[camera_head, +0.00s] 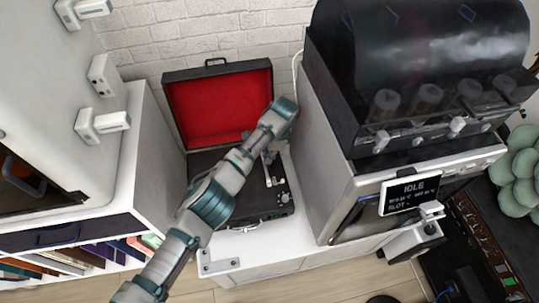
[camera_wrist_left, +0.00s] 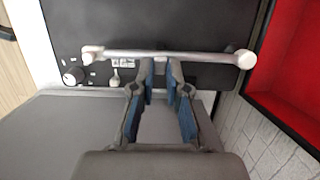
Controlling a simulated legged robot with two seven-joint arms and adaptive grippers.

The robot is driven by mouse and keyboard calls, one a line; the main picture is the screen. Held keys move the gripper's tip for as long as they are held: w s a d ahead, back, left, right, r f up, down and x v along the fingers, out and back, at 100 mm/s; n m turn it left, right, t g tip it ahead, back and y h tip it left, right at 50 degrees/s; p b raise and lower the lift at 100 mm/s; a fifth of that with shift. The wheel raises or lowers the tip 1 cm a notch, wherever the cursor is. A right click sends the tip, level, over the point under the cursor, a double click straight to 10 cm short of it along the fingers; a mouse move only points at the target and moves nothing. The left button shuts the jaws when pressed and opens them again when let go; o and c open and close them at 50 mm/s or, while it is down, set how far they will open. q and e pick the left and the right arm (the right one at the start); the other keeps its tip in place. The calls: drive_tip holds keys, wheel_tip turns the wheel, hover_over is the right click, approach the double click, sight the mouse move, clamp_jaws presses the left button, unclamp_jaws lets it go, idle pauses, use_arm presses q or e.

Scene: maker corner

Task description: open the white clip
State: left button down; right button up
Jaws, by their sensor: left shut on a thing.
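A black case with a red-lined lid (camera_head: 218,105) stands open on the white cabinet. A slim pale bar (camera_wrist_left: 205,55) with rounded ends runs across its dark deck in the left wrist view; it may be the white clip, but I cannot tell for sure. My left gripper (camera_wrist_left: 161,72) reaches the middle of the bar from the machine side. Its fingers are close together, shut on the bar, and their tips partly hide the contact. In the head view my left arm covers much of the deck. My right gripper is not in view.
A large grey machine (camera_head: 320,145) with a display (camera_head: 409,192) stands close to the right of the case. A brick wall (camera_head: 195,40) is behind. A white cabinet with latches (camera_head: 102,124) is at left. A knob (camera_wrist_left: 72,76) sits near the bar's left end.

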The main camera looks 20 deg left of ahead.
use_arm(q)
drive_tip(key=shift+w+r, duration=0.1)
drive_tip(key=shift+w, duration=0.1)
drive_tip(key=c, duration=1.6)
unclamp_jaws()
drive_tip(key=o, duration=0.4)
drive_tip(key=shift+o, duration=0.2)
drive_tip(key=s+a+v, duration=0.1)
drive_tip(key=v, duration=0.8)
drive_tip(key=shift+w+a+r, duration=0.15)
drive_tip(key=shift+a+r, duration=0.15)
drive_tip(key=shift+r, duration=0.1)
drive_tip(key=shift+r, duration=0.1)
